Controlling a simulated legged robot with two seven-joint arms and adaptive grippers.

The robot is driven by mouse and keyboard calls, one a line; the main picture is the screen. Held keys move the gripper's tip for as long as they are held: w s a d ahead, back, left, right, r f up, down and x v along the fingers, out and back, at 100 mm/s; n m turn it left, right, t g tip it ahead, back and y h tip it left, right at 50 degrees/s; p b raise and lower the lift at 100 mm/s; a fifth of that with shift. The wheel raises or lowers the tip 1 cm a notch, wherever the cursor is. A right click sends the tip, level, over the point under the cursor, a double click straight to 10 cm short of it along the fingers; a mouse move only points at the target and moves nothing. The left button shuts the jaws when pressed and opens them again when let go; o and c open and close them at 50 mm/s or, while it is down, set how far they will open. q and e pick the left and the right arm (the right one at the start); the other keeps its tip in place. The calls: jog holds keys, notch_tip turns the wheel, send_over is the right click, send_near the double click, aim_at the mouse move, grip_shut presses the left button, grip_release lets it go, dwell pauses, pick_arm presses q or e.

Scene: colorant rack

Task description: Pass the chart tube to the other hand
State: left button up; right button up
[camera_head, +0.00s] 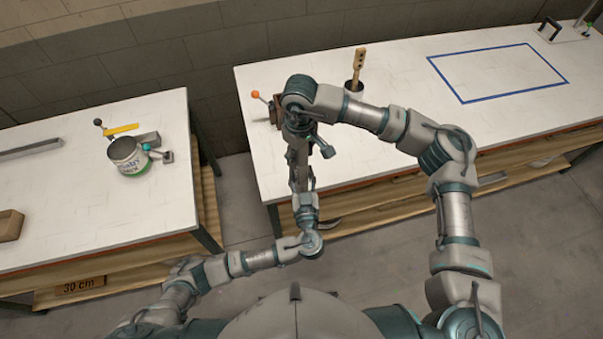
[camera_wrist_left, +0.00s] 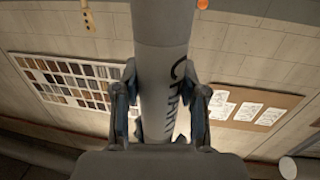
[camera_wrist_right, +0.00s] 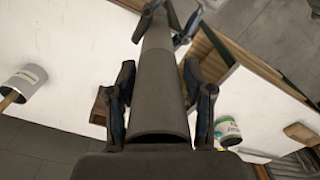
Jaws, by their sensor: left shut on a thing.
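The chart tube is a long grey cylinder; in the left wrist view the tube (camera_wrist_left: 164,35) carries dark lettering. My left gripper (camera_wrist_left: 162,95) is shut on it. In the right wrist view the tube (camera_wrist_right: 157,85) runs lengthwise between the fingers of my right gripper (camera_wrist_right: 158,66). These fingers stand open, one on each side, with narrow gaps to the tube. My left gripper (camera_wrist_right: 176,20) also shows there at the tube's far end. In the head view my right gripper (camera_head: 299,128) hangs above my left gripper; the arms partly hide the tube.
A right table (camera_head: 430,140) has a blue outlined rectangle (camera_head: 497,73), a cup with a wooden stick (camera_head: 357,70) and an orange-knobbed lever (camera_head: 256,95). A left table (camera_head: 90,205) holds a labelled can (camera_head: 128,157). A floor gap (camera_head: 243,185) separates the tables.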

jog(key=shift+o, duration=0.8)
